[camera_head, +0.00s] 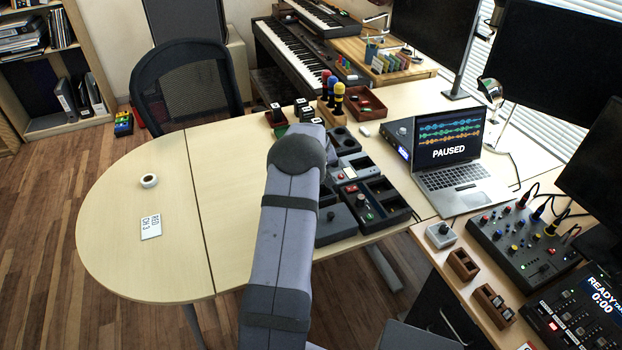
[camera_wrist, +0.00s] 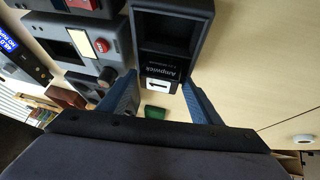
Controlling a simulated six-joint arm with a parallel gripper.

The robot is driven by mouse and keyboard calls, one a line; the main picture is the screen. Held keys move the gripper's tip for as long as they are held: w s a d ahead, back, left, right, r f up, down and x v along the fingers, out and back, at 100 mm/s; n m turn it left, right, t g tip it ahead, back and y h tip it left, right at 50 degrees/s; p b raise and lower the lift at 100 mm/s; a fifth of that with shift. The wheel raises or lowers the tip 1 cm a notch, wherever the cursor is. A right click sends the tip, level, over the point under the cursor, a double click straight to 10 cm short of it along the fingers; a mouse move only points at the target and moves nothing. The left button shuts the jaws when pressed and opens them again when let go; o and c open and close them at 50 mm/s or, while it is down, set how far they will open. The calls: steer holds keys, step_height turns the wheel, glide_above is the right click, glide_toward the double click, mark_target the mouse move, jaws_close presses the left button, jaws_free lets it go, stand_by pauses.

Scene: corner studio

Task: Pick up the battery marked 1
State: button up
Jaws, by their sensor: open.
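Several small dark blocks with white labels, which look like batteries, stand beyond my arm in the head view; one is at the left (camera_head: 277,113) and another is at the right (camera_head: 317,121). Their numbers are too small to read there. In the wrist view my gripper (camera_wrist: 160,78) is open, with one blue finger on each side of the near end of a black unit lettered Ampwick (camera_wrist: 163,62). A white label with a dark mark (camera_wrist: 158,86) shows at that end. I cannot tell whether it is a battery marked 1. In the head view my arm hides the gripper.
Dark devices (camera_head: 348,170) crowd the table right of my arm. A rack with colored-topped items (camera_head: 333,108) stands behind. The rounded table end (camera_head: 120,210) at left is mostly clear, with a tape roll (camera_head: 149,181) and a card (camera_head: 151,226).

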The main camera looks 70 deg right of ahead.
steer(key=c, duration=1)
steer(key=shift+r, duration=0.2)
steer(key=shift+r+p, duration=0.35)
steer(key=shift+r, duration=0.1)
steer(key=c, duration=0.5)
steer(key=shift+o, duration=0.2)
steer(key=shift+d+r, duration=0.1)
steer(key=shift+r, duration=0.3)
step_height(320, 180, up, 6)
steer(key=p, duration=0.3)
steer(key=shift+f, duration=0.25)
jaws_close()
steer(key=s+a+b, duration=0.4)
steer(key=s+a, duration=0.1)
steer(key=a, duration=0.4)
steer(key=s+a+b, duration=0.5)
steer(key=a, duration=0.5)
steer(key=s+a+b, duration=0.5)
steer(key=a, duration=0.4)
steer(key=shift+a+f, duration=0.2)
steer(key=shift+f, duration=0.05)
